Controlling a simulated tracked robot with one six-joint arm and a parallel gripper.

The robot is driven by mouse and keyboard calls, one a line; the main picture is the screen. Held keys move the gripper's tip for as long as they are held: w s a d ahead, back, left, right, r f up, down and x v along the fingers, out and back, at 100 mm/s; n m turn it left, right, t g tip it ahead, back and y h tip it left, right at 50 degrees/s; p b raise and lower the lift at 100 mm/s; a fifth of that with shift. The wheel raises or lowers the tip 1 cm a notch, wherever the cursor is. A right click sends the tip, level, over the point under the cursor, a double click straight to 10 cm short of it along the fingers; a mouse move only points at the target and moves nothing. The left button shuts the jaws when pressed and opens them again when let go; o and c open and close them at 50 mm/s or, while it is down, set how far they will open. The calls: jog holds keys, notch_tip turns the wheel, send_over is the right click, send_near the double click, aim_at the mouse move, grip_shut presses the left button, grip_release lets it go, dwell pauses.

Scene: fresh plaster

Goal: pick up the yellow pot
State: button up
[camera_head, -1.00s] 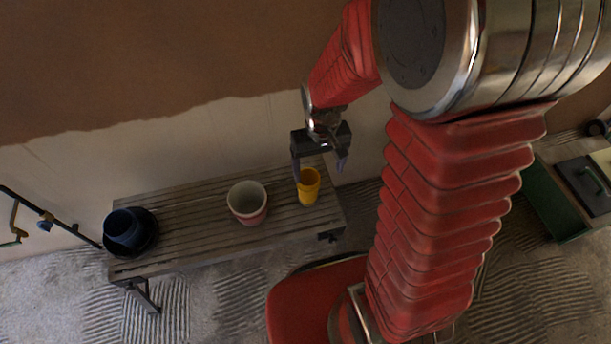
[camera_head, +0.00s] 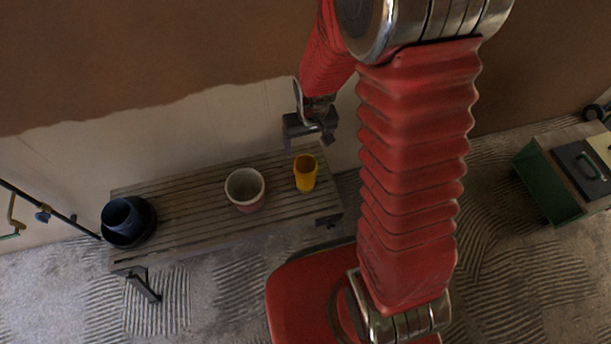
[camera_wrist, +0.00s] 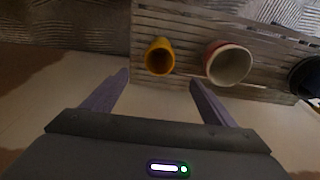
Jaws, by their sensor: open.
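The yellow pot (camera_head: 306,174) stands upright on the right part of a slatted wooden bench (camera_head: 190,229). It also shows in the wrist view (camera_wrist: 159,58), upper middle, beyond the fingertips and roughly between their lines. My gripper (camera_wrist: 158,78) is open and empty, its two fingers spread wide. In the head view my gripper (camera_head: 311,142) hangs at the wall side of the yellow pot, apart from it. The fingers are partly hard to make out there.
A white and red pot (camera_head: 245,190) stands on the bench left of the yellow pot. A dark blue pot in a dark dish (camera_head: 128,222) is at the bench's left end. The plastered wall (camera_head: 210,115) rises behind. A green box (camera_head: 548,187) stands far right.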

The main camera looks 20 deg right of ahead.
send_near(306, 162)
jog(key=s+a+r, duration=0.1)
jog(key=s+r, duration=0.1)
jog(key=s, duration=0.1)
jog(key=shift+w+f, duration=0.15)
jog(key=shift+f, duration=0.55)
jog(key=f, duration=0.2)
jog(key=w+f, duration=0.1)
jog(key=f, duration=0.2)
jog(key=shift+c, duration=0.5)
jog(key=c, duration=1.4)
